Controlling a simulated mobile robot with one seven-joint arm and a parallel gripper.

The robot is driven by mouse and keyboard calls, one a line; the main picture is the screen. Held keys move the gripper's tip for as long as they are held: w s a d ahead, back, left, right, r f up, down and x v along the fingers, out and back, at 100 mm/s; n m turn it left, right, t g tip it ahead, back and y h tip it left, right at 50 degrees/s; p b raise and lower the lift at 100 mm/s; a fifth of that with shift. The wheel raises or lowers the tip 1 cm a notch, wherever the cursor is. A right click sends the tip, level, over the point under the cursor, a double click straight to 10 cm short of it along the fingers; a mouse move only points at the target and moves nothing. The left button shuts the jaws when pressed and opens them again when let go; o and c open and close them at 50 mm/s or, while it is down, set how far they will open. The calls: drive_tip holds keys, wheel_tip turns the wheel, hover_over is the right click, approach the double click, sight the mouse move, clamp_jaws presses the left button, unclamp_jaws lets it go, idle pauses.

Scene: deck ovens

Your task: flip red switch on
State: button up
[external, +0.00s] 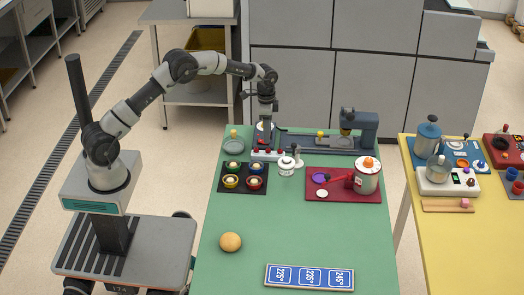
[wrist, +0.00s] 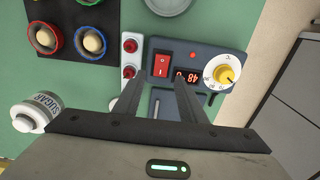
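The red rocker switch (wrist: 162,64) sits on the dark blue-grey panel of a device (wrist: 208,55), seen in the wrist view just beyond my fingertips. My gripper (wrist: 156,84) is above the panel with its two fingers apart and nothing between them. The left fingertip is near the panel's left edge and the right one is near the red display (wrist: 185,75). I cannot tell whether the fingers touch the panel. In the external view my gripper (external: 265,120) is over the back left of the green table and hides the switch.
A white strip with red buttons (wrist: 129,58) lies left of the panel, and a white dial with a yellow knob (wrist: 226,73) is on its right. A sugar jar (external: 286,166), a black tray of coloured cups (external: 243,164) and a red tray (external: 325,197) stand nearby.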

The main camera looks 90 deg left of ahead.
wheel_tip(320, 180, up, 15)
drive_tip(key=p, duration=0.1)
drive_tip(key=shift+s+r, duration=0.2)
drive_tip(key=shift+s, duration=0.05)
drive_tip(key=s+d+r+t+y+p, duration=0.1)
drive_tip(key=s+d+r+p, duration=0.15)
drive_tip(key=d+r, duration=0.75)
drive_tip(key=s+d+r+t+p, duration=0.15)
drive_tip(key=s+d+r, duration=0.25)
drive_tip(key=d+r, duration=0.65)
drive_tip(key=s+d+f+t+p, duration=0.1)
drive_tip(key=s+d+p, duration=0.1)
drive_tip(key=s+d, duration=0.7)
drive_tip(key=s+d+t+h+p, duration=0.1)
drive_tip(key=s+d+p, duration=0.1)
drive_tip(key=s+d, duration=0.6)
drive_tip(key=s, duration=0.3)
drive_tip(key=shift+d+f+t+p, duration=0.35)
drive_tip(key=shift+p, duration=0.05)
